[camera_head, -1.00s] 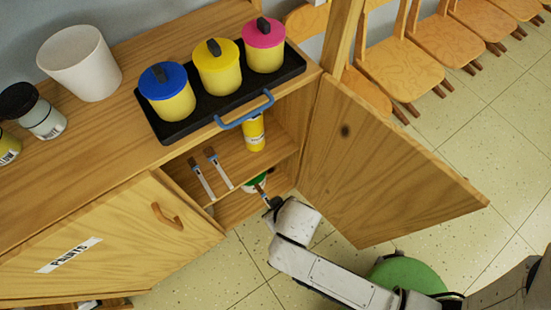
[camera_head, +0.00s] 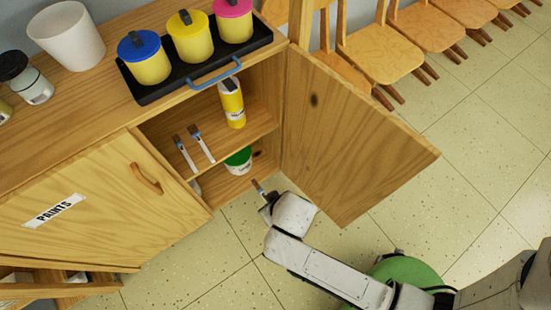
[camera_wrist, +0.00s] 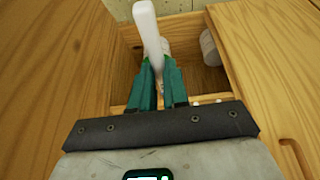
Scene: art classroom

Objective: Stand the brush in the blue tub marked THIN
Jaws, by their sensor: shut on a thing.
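My gripper (camera_head: 266,199) is just outside the open cupboard, in front of its lower shelf. In the wrist view its teal fingers (camera_wrist: 158,88) are shut on a brush. The brush's pale handle (camera_wrist: 150,32) extends up from between the fingers there. In the head view its brown end (camera_head: 257,185) sticks up beyond the gripper; the rest is mostly hidden. A yellow tub with a blue lid (camera_head: 143,58) stands on the black tray on the cupboard top, lid on. No THIN marking is readable on any tub.
The black tray (camera_head: 190,88) also holds yellow-lidded (camera_head: 190,38) and pink-lidded (camera_head: 233,20) tubs. Two brushes (camera_head: 202,145) and a yellow bottle (camera_head: 232,103) are on the upper shelf; a green-topped tub (camera_head: 238,162) is below. The open door (camera_head: 350,135) stands right of my gripper.

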